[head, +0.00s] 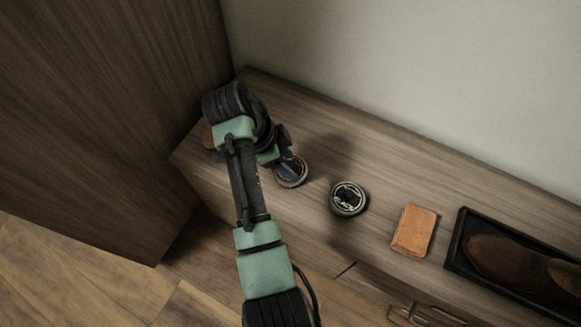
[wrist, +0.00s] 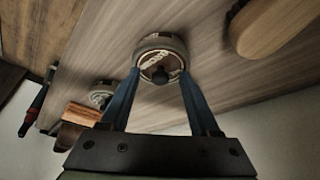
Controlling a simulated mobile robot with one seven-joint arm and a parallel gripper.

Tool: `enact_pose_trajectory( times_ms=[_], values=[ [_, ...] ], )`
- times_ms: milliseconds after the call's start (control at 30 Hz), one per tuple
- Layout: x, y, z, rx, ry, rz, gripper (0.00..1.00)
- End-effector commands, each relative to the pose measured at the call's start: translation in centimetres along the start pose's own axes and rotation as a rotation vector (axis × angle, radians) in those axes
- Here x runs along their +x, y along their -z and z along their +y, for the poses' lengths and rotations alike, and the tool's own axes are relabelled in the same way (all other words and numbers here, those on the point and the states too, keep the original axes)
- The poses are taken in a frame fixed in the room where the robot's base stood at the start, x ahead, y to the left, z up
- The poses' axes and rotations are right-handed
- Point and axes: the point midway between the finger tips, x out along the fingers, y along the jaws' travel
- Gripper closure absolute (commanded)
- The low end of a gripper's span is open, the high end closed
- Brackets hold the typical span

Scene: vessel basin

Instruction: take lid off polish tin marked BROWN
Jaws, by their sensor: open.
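A round tin (wrist: 150,42) with a brown-toned lid, pale lettering and a dark knob is in the upper middle of the wrist view. The lettering is too blurred to read surely. In the head view this tin (head: 292,180) is partly hidden by my gripper. My gripper (wrist: 160,76) is open, its two blue fingers reaching toward either side of the tin's lid. I cannot tell whether they touch it. A second tin (head: 348,198) with a black and pale lid stands to the right; it also shows in the wrist view (wrist: 100,97), partly hidden by a finger.
An orange-brown block (head: 414,231) lies right of the second tin. Beyond it is a dark tray (head: 454,250) with brown shoes. A rounded wooden piece (wrist: 275,22) is close to the tin. A tall wooden panel (head: 110,110) and a wall (head: 420,70) bound the bench top.

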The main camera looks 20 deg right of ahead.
Motion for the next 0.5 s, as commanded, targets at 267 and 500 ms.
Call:
enact_pose_trajectory(
  times_ms=[267, 500],
  values=[
    [-0.07, 0.01, 0.01, 0.000, 0.000, 0.000, 0.79],
    [-0.07, 0.01, 0.01, 0.000, -0.001, 0.000, 1.00]
  ],
)
